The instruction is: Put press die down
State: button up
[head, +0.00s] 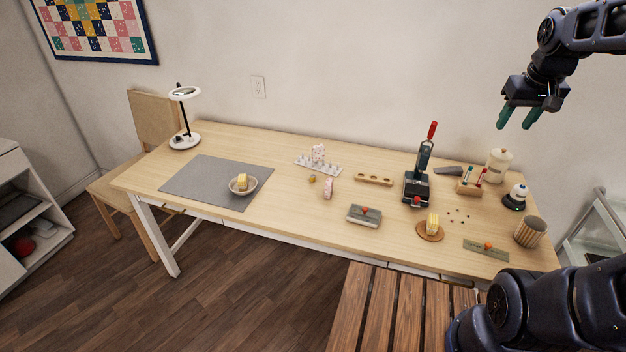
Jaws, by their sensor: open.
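My gripper (514,126) is at the upper right, high above the table's back right area. Its two green fingers point down, spread apart, with nothing between them. A black hand press (416,188) with a red-tipped lever stands on the right half of the table. I cannot tell for certain which small item is the press die. A yellow block (432,221) stands on a round wooden coaster (429,237) in front of the press. A similar yellow block (242,181) lies in a shallow bowl (254,187) on the grey mat (190,183).
Near the press are a box with an orange knob (364,216), a wooden holder (471,187), a lidded jar (498,166), a ribbed cup (531,232) and a green strip (486,251). A lamp (186,139) stands far left. A slatted bench (376,310) is in front.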

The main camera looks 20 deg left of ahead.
jog(key=w+a+f+n+g, duration=0.1)
jog(key=w+a+n, duration=0.3)
jog(key=w+a, duration=0.95)
jog(key=n+g+h, duration=0.2)
jog(key=n+g, duration=0.1)
jog(key=n, duration=0.8)
send_over(313, 176)
jog(key=f, duration=3.9)
jog(key=shift+a+f, duration=0.25)
jog(key=shift+a, duration=0.1)
jog(key=shift+s+d+f, duration=0.1)
jog(key=shift+f, duration=1.35)
jog(key=shift+s+d+f, duration=0.1)
jog(key=shift+f, duration=1.3)
jog(key=shift+c, duration=0.5)
